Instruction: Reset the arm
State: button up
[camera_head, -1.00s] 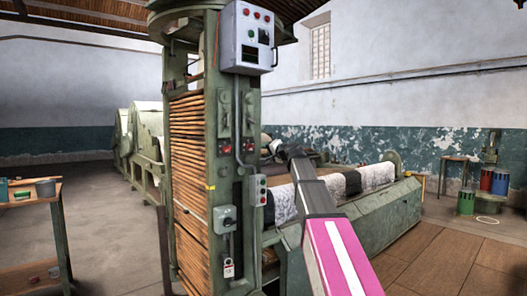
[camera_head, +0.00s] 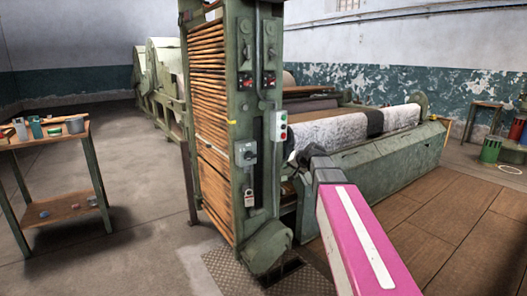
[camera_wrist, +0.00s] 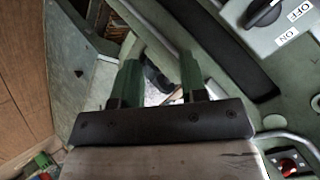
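My gripper (camera_wrist: 160,75) shows in the wrist view with its two green fingers apart, and I see nothing held between them. Behind the fingers are a pale patch and dark shapes that I cannot make out. The pink arm (camera_head: 355,240) with a white stripe is mine and reaches forward in the head view. Its dark grey far end (camera_head: 322,170) is just right of the green machine column. The fingers cannot be made out in the head view.
The green machine column (camera_head: 228,150) stands close to my arm. In the wrist view a black OFF/ON knob (camera_wrist: 265,12) is close at upper right. A long roller machine (camera_head: 400,150) lies beyond. A wooden workbench (camera_head: 50,140) stands left. Open floor (camera_head: 140,190) lies between.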

jog(key=s+d+f+n+g+h, duration=0.1)
jog(key=s+d+f+g+h, duration=0.2)
jog(key=s+f, duration=1)
jog(key=s+d+f+n+g+h, duration=0.1)
jog(key=s+d+f+g+h, duration=0.2)
jog(key=s+f, duration=1.1)
jog(key=shift+s+d+g, duration=0.15)
jog(key=shift+d+g, duration=0.25)
jog(key=shift+g, duration=0.6)
